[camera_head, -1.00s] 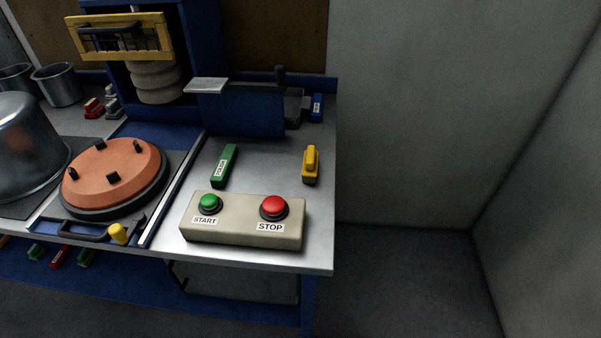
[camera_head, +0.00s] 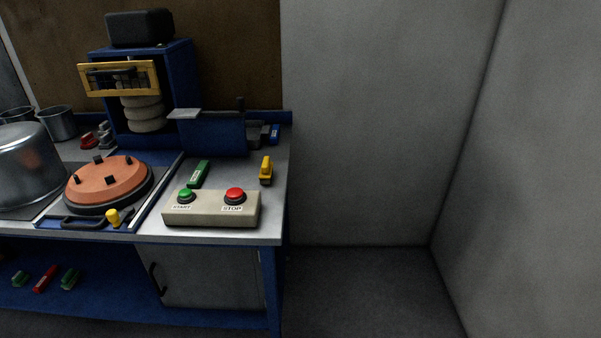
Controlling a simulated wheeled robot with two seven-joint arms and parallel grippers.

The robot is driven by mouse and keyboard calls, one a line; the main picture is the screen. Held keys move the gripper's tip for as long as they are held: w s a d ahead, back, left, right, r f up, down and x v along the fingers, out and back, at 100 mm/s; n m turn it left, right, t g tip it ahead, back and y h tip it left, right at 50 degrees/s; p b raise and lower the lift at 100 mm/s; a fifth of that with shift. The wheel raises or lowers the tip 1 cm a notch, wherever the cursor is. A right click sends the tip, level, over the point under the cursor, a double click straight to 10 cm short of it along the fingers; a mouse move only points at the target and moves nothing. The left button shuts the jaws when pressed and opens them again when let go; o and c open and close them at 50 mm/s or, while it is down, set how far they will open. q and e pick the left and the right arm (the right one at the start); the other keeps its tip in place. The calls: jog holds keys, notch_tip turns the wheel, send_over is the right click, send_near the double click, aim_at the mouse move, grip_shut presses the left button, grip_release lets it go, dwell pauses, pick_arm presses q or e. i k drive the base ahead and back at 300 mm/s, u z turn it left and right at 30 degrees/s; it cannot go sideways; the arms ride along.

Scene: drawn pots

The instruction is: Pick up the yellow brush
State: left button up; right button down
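The yellow brush (camera_head: 266,171) stands on the metal worktop (camera_head: 222,235), near its right edge and behind the red stop button. It is a small yellow block with a darker lower part. Nothing touches it. Neither of my grippers shows in the head view.
A beige box with a green start and a red stop button (camera_head: 212,208) sits at the worktop's front. A green block (camera_head: 198,174) lies left of the brush. An orange disc (camera_head: 108,183) and a metal pot (camera_head: 28,165) stand further left. Floor (camera_head: 360,290) right of the bench is clear.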

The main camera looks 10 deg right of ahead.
aim_at(265, 171)
jog(key=z, duration=0.8)
jog(key=i, duration=0.45)
jog(key=u, duration=0.05)
